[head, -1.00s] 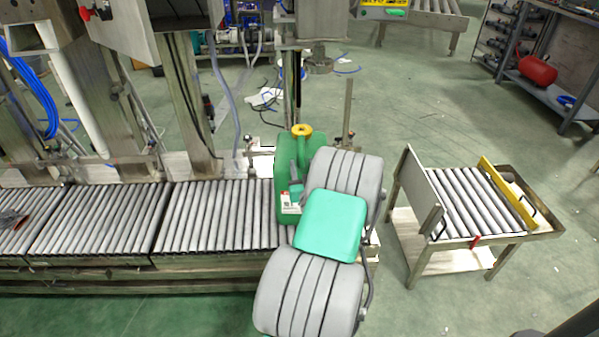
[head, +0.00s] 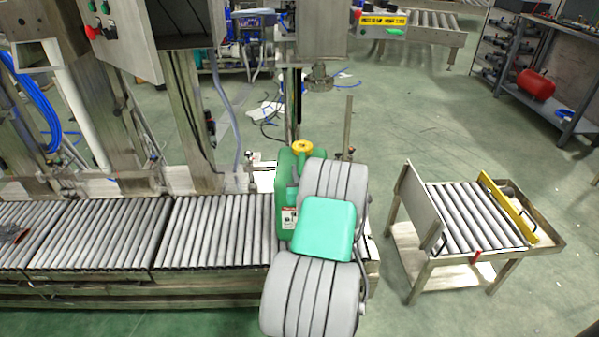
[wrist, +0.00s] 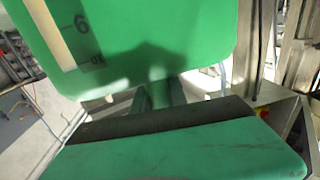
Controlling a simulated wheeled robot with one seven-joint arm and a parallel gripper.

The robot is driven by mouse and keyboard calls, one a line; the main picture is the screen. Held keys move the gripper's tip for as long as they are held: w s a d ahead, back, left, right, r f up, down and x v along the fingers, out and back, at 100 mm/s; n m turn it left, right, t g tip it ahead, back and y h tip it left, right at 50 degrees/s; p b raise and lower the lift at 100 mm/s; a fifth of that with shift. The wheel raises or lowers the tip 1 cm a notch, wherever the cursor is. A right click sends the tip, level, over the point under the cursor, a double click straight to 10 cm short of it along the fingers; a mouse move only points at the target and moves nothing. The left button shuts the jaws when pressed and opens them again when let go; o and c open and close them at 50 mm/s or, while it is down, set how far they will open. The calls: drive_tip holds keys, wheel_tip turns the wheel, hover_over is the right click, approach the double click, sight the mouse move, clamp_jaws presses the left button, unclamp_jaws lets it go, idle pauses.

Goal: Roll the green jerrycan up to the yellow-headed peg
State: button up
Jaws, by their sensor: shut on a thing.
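The green jerrycan (head: 286,185) stands upright at the right end of the roller conveyor, its yellow cap (head: 302,147) on top and a white label on its side. My gripper is mostly hidden behind my arm in the head view. In the wrist view its fingers (wrist: 158,93) are shut on the jerrycan (wrist: 150,40), whose green wall and scale strip fill the top of the picture. The exact contact is in shadow. I cannot make out a yellow-headed peg; a bare upright post (head: 348,128) stands just behind the jerrycan to the right.
The roller conveyor (head: 215,230) runs left from the jerrycan and its nearby rollers are clear. A separate small roller table (head: 470,215) with a yellow bar stands at the right, across a gap of floor. Machine columns and a control box (head: 120,40) stand behind the conveyor.

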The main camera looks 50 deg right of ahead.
clamp_jaws()
drive_tip(key=shift+f, duration=0.1)
idle(0.8)
drive_tip(key=shift+s+d+b, duration=0.2)
drive_tip(key=shift+b, duration=0.3)
drive_tip(key=shift+n+t+y, duration=0.3)
drive_tip(key=shift+t+y, duration=0.1)
drive_tip(key=s+d+b, duration=0.2)
drive_tip(key=b, duration=0.1)
drive_tip(key=s+d+b, duration=0.2)
drive_tip(key=s+b, duration=0.1)
drive_tip(key=b, duration=0.1)
drive_tip(key=shift+s+d+f, duration=0.1)
drive_tip(key=shift+s+d, duration=0.15)
drive_tip(key=shift+d, duration=0.15)
drive_tip(key=shift+s+d+y+b, duration=0.3)
drive_tip(key=shift+s+d+b, duration=0.85)
drive_tip(key=shift+s+b, duration=0.3)
drive_tip(key=shift+s+d+n+t+y+b, duration=0.4)
drive_tip(key=shift+d+n+t+b, duration=0.15)
drive_tip(key=shift+b, duration=0.75)
drive_tip(key=shift+s+f+b, duration=0.1)
drive_tip(key=shift+s+b, duration=0.1)
drive_tip(key=shift+b, duration=0.3)
drive_tip(key=o, duration=1.1)
unclamp_jaws()
drive_tip(key=shift+d+r+n, duration=0.1)
drive_tip(key=shift+r+n, duration=0.1)
drive_tip(key=shift+n, duration=0.05)
